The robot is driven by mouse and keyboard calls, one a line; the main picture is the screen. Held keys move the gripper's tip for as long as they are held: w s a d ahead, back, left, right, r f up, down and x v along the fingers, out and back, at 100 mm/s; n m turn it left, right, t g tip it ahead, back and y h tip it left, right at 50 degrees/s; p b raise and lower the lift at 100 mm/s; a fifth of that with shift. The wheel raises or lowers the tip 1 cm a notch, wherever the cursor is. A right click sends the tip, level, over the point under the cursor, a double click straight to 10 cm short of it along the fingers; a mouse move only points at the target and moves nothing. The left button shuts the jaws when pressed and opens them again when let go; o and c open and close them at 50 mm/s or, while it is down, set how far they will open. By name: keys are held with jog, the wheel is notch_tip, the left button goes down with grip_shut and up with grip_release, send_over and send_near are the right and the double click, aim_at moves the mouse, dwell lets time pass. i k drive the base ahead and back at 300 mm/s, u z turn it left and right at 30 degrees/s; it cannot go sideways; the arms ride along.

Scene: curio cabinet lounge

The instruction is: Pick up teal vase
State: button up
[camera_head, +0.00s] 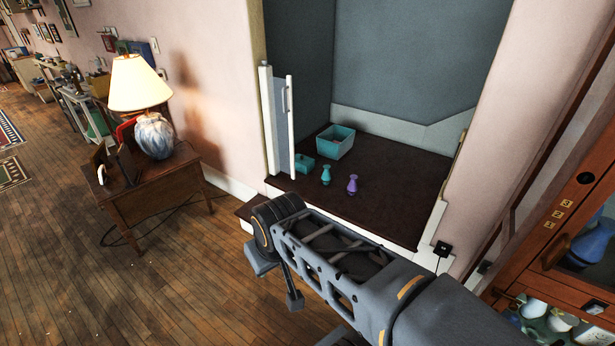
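The small teal vase (326,175) stands upright on the dark floor of a wall alcove, near its front edge. A purple vase (352,184) stands just right of it, apart from it. A teal open box (335,142) sits behind the vase, and a smaller low teal object (305,164) lies to its left. My arm reaches in from the lower right, in front of and below the alcove. I cannot make out my gripper's fingers in this view.
A narrow white-framed door (291,125) stands open at the alcove's left side. A wooden side table (160,195) with a lit lamp (139,85) stands to the left. A wooden glass-fronted cabinet (560,240) is close on the right. The wood floor at lower left is clear.

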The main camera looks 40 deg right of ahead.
aim_at(325, 178)
jog(key=u, duration=0.25)
jog(key=i, duration=2.2)
jog(key=z, duration=1.6)
jog(key=i, duration=0.6)
jog(key=z, duration=0.6)
